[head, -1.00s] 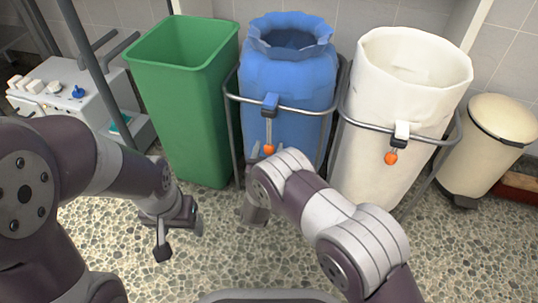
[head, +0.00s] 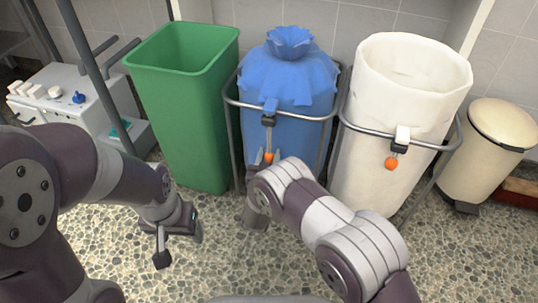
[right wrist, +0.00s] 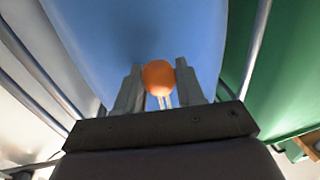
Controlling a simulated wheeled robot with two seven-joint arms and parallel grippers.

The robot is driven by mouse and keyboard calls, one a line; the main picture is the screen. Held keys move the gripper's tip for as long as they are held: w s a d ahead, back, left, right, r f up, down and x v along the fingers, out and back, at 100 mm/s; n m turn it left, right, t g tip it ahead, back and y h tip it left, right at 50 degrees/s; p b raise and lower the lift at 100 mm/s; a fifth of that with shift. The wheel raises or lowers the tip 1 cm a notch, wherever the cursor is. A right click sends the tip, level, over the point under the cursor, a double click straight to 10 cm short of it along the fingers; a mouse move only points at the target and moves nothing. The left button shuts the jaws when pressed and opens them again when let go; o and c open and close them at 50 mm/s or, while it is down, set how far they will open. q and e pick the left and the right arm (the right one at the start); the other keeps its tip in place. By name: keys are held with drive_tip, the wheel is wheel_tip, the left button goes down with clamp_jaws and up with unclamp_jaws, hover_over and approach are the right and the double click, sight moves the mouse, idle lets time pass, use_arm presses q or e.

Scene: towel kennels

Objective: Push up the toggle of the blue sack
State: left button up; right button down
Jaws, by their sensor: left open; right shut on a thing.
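The blue sack (head: 300,130) hangs in a metal frame with its mouth gathered into a narrow ruffled neck. At its front rim is a small blue block (head: 270,105) with a dark grey piece (head: 268,121) below it; I cannot tell which part is the toggle. A cord runs down to an orange ball (head: 268,157). My right gripper (head: 267,160) is shut on this ball, which shows between its fingers in the right wrist view (right wrist: 159,77). My left gripper (head: 180,240) is open and empty above the floor, left of the sack.
A green bin (head: 190,110) stands left of the blue sack. A white open sack (head: 395,120) with its own orange ball (head: 391,163) hangs to the right. A cream pedal bin (head: 490,150) is farther right. A white apparatus (head: 75,95) is at the left.

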drive_tip(key=c, duration=0.8)
unclamp_jaws()
drive_tip(key=shift+f, duration=0.35)
drive_tip(key=shift+r, duration=0.1)
drive_tip(key=shift+s+r+p, duration=0.1)
drive_tip(key=shift+s+p, duration=0.15)
drive_tip(key=shift+p, duration=0.05)
drive_tip(key=s+p, duration=0.1)
drive_tip(key=s, duration=0.1)
drive_tip(key=s+p, duration=0.1)
drive_tip(key=s, duration=0.1)
drive_tip(key=s+a+p, duration=0.1)
drive_tip(key=s+p, duration=0.1)
drive_tip(key=shift+r, duration=0.3)
drive_tip(key=p, duration=0.2)
approach(268, 159)
drive_tip(key=shift+s+a+f, duration=0.1)
drive_tip(key=shift+s+f, duration=0.25)
drive_tip(key=shift+s, duration=0.4)
